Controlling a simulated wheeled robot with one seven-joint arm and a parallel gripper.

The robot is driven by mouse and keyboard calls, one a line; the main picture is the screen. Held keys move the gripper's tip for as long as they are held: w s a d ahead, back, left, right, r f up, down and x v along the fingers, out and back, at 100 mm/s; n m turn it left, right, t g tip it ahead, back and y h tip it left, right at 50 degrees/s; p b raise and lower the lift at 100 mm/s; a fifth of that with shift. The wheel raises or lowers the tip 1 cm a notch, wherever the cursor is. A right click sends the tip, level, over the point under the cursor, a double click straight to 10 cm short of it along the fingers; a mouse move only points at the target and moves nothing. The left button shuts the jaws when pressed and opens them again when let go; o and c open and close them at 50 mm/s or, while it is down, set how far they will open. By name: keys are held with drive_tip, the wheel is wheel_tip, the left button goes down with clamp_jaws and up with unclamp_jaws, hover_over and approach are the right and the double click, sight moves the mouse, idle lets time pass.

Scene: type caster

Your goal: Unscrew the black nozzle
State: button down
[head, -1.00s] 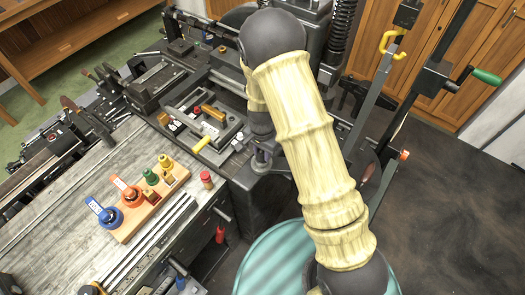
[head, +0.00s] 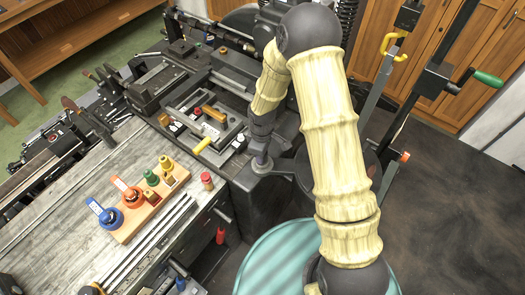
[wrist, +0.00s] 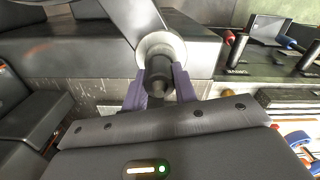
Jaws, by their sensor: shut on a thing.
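The black nozzle (wrist: 158,76) is a short dark cylinder below a silver collar (wrist: 160,46) in the wrist view. My gripper (wrist: 160,92) has its two purple-grey fingers on either side of the nozzle and is shut on it. In the head view my gripper (head: 262,148) points down at a round grey fitting at the front of the casting machine (head: 236,70). The nozzle itself cannot be made out clearly there, and its thread is hidden.
A wooden block (head: 124,234) with blue, orange, green and yellow capped items stands on the grey workbench (head: 60,225) at left. A small red-topped item (head: 207,181) stands nearby. A teal round surface (head: 270,262) is below my arm. Open floor (head: 450,190) lies at right.

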drive_tip(key=shift+r, duration=0.2)
drive_tip(key=shift+s+a+r+p, duration=0.1)
drive_tip(key=shift+s+r+p, duration=0.05)
drive_tip(key=shift+r+p, duration=0.15)
drive_tip(key=shift+r, duration=0.1)
idle(0.3)
drive_tip(key=shift+r+p, duration=1.25)
drive_tip(key=shift+r, duration=0.6)
